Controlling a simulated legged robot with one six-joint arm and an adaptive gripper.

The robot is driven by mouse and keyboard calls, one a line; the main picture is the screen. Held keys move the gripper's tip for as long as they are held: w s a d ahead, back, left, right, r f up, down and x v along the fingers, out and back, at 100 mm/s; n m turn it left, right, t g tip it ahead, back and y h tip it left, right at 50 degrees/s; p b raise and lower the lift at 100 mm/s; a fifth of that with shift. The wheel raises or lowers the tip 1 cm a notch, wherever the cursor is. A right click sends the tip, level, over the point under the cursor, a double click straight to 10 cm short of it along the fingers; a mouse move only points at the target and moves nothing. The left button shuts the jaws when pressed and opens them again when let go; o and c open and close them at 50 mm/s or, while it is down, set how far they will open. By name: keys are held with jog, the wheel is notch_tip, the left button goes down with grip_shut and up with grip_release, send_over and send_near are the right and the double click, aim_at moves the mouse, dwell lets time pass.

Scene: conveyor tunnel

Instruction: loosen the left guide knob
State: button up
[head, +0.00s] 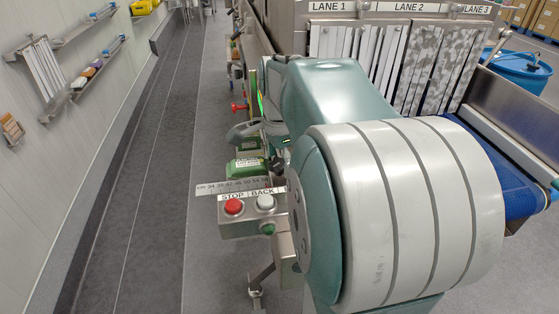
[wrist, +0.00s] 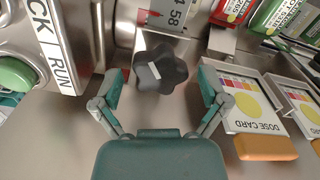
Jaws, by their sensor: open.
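A dark lobed knob (wrist: 160,72) with a pale mark on it sits on a metal shaft or block in the wrist view. My gripper (wrist: 161,84) is open, with one finger on each side of the knob. Gaps show between the knob and both fingers, and I see no contact. A number scale (wrist: 172,14) with a red pointer is just beyond the knob. In the head view the scale strip (head: 212,188) runs above the button box.
The button box (head: 228,228) carries a red button (head: 234,207) and a white button (head: 265,202). A green button (wrist: 14,75) is left of my gripper; dose cards (wrist: 245,104) are on the right. A blue belt (head: 521,197) lies right of my arm. The aisle floor (head: 150,150) is clear.

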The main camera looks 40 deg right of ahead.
jog(key=c, duration=1.2)
jog(key=shift+o, duration=0.2)
jog(key=shift+n, duration=0.3)
jog(key=n, duration=0.8)
jog(key=shift+f, duration=0.1)
jog(key=shift+n, duration=0.4)
